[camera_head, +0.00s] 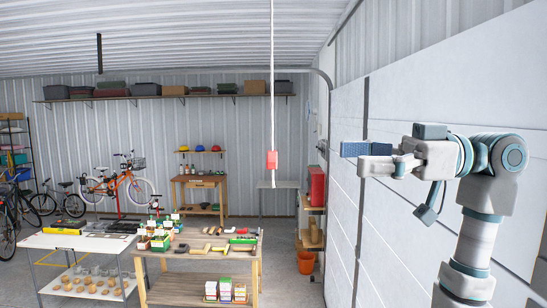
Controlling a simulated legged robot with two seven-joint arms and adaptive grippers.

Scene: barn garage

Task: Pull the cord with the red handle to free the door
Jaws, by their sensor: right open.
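The red handle (271,160) hangs near the middle of the camera_head view on a thin pale cord (271,75) that comes down from the ceiling. The large white panelled door (385,215) fills the right side. My right gripper (358,158) is raised in front of the door, its fingers pointing left. It is open and empty, and in the picture it is to the right of the handle, apart from it. My left gripper is not in view.
A wooden table (205,262) with tools and small boxes stands below the handle, with a white-topped cart (62,243) to its left. A red cabinet (316,186) and an orange bucket (305,262) stand near the door. Bicycles (118,186) are at the back left.

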